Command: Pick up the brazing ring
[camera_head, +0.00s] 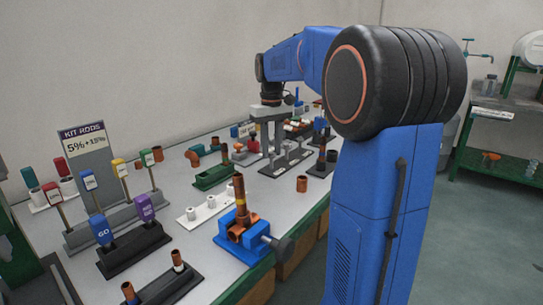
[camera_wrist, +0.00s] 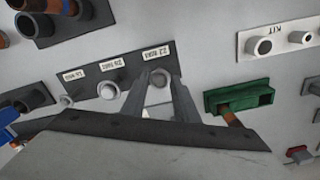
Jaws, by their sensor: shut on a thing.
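My gripper (camera_head: 266,150) reaches down over a dark labelled rack (camera_head: 290,165) at the far middle of the bench. In the wrist view the two fingers (camera_wrist: 160,78) come close together at the rack's end position, beside its right-hand label. They are shut on a small grey thing, mostly hidden between the fingertips, which appears to be the brazing ring (camera_wrist: 159,79). The same rack (camera_wrist: 135,62) carries other light rings or pegs at its other positions, one of them a round one (camera_wrist: 108,89). I cannot tell whether the held ring is clear of the rack.
A green holder (camera_wrist: 240,97) lies right of the fingers in the wrist view, and a white kit block (camera_wrist: 278,40) beyond it. In the head view a blue vise (camera_head: 243,236) holds a copper assembly near the front edge. A copper fitting (camera_head: 302,184) stands on the bench.

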